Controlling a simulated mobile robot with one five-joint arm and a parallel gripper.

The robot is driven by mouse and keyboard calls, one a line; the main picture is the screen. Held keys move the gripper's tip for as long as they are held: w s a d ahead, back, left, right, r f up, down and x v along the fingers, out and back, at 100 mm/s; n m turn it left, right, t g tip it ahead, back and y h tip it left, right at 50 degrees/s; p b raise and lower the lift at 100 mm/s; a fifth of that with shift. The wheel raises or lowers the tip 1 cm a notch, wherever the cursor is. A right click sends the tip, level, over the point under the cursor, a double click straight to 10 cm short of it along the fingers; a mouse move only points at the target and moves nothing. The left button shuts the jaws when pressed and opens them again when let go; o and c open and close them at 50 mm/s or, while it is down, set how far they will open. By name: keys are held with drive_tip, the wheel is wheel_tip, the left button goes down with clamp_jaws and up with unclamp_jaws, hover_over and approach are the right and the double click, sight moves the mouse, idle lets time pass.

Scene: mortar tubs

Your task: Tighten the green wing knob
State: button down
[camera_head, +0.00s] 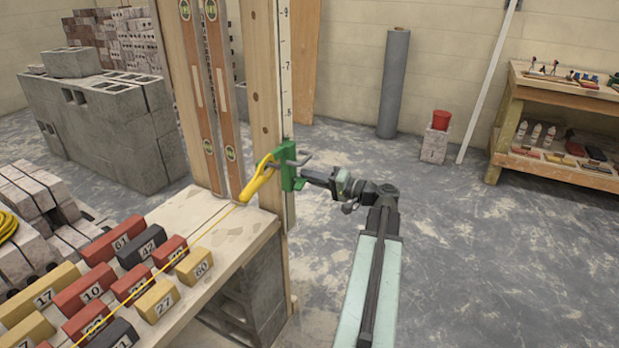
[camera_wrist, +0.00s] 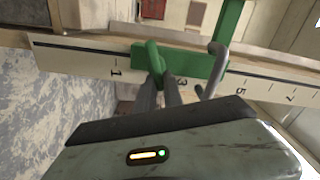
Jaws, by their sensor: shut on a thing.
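The green wing knob (camera_wrist: 154,58) sticks out from a green clamp, and in the wrist view my gripper (camera_wrist: 160,82) is shut on it. The green clamp (camera_head: 287,167) sits on an upright wooden post with a numbered scale (camera_head: 285,60). The clamp also shows in the wrist view (camera_wrist: 205,62), across the scale, with a bent grey rod (camera_wrist: 213,65) beside the knob. In the head view my gripper (camera_head: 308,176) reaches the clamp from the right. The knob itself cannot be made out there.
A yellow line holder (camera_head: 260,176) hangs at the clamp's left, with a yellow string running over the bench. Numbered bricks (camera_head: 130,285) lie on the bench (camera_head: 215,225). Concrete blocks (camera_head: 110,130) stand behind. Open floor lies right of the post, before a shelf (camera_head: 545,150).

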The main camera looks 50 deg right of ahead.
drive_tip(key=shift+f+m+b, duration=0.15)
drive_tip(key=shift+m, duration=0.9)
drive_tip(key=shift+f+m+b, duration=0.15)
drive_tip(key=shift+m, duration=0.9)
drive_tip(key=c, duration=1.5)
unclamp_jaws()
drive_tip(key=shift+a, duration=0.1)
drive_tip(key=shift+o, duration=0.2)
drive_tip(key=shift+s, duration=0.1)
